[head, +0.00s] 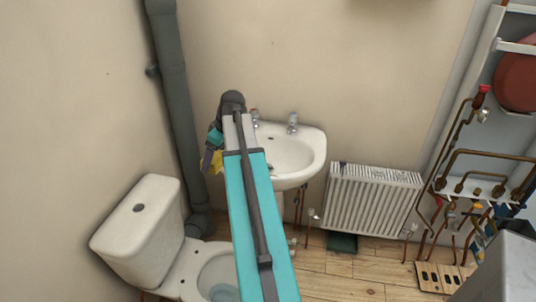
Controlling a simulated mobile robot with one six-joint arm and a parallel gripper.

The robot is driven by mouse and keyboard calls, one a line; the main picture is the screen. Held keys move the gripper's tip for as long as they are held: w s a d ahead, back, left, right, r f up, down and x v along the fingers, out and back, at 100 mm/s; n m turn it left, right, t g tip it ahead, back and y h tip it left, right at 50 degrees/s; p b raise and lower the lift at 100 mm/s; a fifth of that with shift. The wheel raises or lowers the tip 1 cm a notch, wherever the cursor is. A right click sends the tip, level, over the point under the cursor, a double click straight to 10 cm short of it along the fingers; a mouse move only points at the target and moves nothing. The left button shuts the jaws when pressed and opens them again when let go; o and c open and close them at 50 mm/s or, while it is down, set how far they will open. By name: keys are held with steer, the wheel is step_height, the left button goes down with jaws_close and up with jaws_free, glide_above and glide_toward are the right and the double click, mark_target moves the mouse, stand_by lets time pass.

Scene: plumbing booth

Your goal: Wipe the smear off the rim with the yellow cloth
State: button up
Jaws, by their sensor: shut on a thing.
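My gripper (208,159) is at the far end of my arm, left of the white washbasin (311,168). It is shut on the yellow cloth (217,165), of which only a small part shows. The cloth appears above and behind the toilet bowl, in front of the grey pipe's right side. The basin's right and front rim shows, while my arm hides its left part. The toilet (190,281) stands at lower left with its bowl open, partly covered by my arm. I see no smear on the visible rims.
A grey soil pipe (172,85) runs down the wall close to the gripper. Two taps (292,122) stand on the basin. A white radiator (370,200) and copper pipework (490,160) are at right. Wooden floor (340,288) is clear at lower middle.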

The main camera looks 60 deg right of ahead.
steer(key=s+d+f+n, duration=0.1)
steer(key=s+d+f, duration=0.1)
steer(key=s+d, duration=1.1)
steer(key=shift+d+f, duration=0.15)
steer(key=shift+d, duration=0.55)
